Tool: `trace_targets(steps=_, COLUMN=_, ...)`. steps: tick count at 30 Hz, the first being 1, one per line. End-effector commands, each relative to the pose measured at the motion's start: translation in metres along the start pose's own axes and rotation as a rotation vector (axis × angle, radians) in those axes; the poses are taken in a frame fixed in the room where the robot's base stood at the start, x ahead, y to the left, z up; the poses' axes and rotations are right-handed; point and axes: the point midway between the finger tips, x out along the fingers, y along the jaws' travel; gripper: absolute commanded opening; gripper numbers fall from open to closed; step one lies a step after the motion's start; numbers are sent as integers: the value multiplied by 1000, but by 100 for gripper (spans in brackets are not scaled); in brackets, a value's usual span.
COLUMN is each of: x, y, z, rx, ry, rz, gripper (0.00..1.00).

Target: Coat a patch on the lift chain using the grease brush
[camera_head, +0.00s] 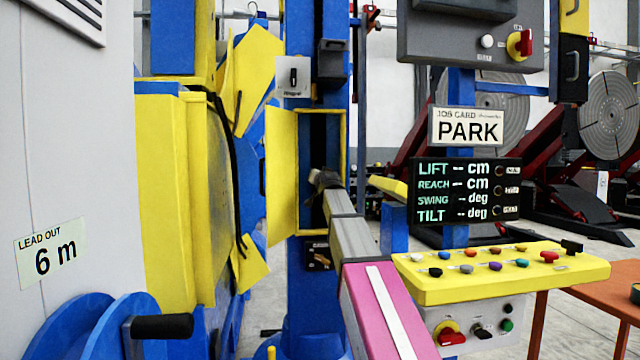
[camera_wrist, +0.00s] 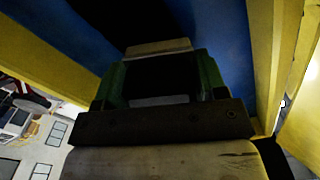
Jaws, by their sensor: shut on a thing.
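My gripper (camera_head: 322,180) reaches into the yellow-framed opening of the blue column in the head view. It is small and partly hidden there. In the wrist view my gripper (camera_wrist: 158,85) has green-edged fingers shut on a dark thing, which I take to be the grease brush (camera_wrist: 158,48), with a pale end pointing away into the opening. The lift chain cannot be made out clearly; the inside of the opening is dark. Whether the pale end touches anything there cannot be told.
A yellow door (camera_head: 282,180) stands open left of the opening. A yellow button panel (camera_head: 500,272) stands right of my arm, below a dark display (camera_head: 465,190). A blue and yellow machine (camera_head: 175,190) is at left. An orange table (camera_head: 590,290) stands at far right.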

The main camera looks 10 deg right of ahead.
Motion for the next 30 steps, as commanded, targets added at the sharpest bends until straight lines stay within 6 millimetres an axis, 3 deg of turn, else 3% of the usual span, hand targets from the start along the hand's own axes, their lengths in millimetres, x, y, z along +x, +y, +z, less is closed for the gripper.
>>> trace_targets(steps=30, x=5, y=-25, z=-59, rx=0, ry=2, rz=-1, gripper=46)
